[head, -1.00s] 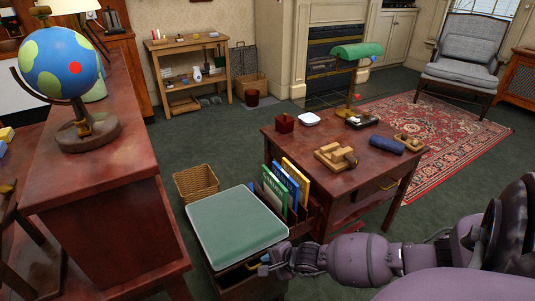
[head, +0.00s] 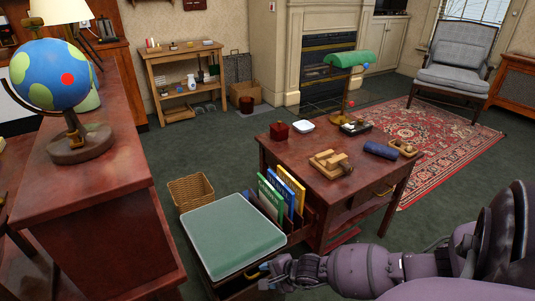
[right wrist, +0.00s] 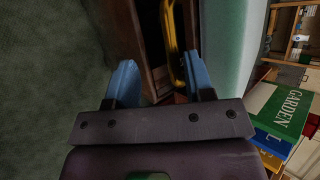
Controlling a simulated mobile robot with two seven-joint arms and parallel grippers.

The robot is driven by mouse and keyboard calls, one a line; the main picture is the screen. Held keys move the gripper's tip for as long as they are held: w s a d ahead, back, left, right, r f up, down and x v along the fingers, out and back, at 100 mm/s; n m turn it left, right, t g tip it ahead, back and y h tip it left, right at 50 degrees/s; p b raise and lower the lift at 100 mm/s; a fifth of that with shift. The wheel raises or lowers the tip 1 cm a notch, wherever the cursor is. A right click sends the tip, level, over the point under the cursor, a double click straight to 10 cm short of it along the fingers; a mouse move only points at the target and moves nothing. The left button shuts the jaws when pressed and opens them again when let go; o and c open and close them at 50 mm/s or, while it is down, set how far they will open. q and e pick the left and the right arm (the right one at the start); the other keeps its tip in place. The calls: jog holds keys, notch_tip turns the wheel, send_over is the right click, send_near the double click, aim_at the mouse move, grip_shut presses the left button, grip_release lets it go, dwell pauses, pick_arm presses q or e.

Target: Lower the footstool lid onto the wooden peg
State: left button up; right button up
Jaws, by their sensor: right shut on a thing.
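The footstool lid (head: 233,234) is a padded green top in the lower middle of the head view. Its pale side shows in the right wrist view (right wrist: 230,40). A brass handle (right wrist: 174,45) is at the footstool's front, beside dark wood. My right gripper (head: 268,277) is low at the footstool's front edge. In the right wrist view its blue fingers (right wrist: 161,88) stand apart on either side of the handle's near end; it is shut on the handle, though the contact is unclear. I cannot make out the wooden peg. My left gripper is out of view.
A rack of books (head: 283,192) stands close behind the lid, against the desk (head: 290,153). A wicker basket (head: 190,191) is behind the footstool. A red-brown cabinet (head: 95,170) with a globe (head: 50,74) stands at left.

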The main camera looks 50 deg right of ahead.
pick_arm(q)
jog(key=p, duration=0.1)
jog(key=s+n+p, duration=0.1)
jog(key=p, duration=0.1)
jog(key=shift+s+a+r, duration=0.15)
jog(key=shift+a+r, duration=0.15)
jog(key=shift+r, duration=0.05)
pick_arm(e)
jog(key=v, duration=1)
jog(key=shift+a, duration=0.15)
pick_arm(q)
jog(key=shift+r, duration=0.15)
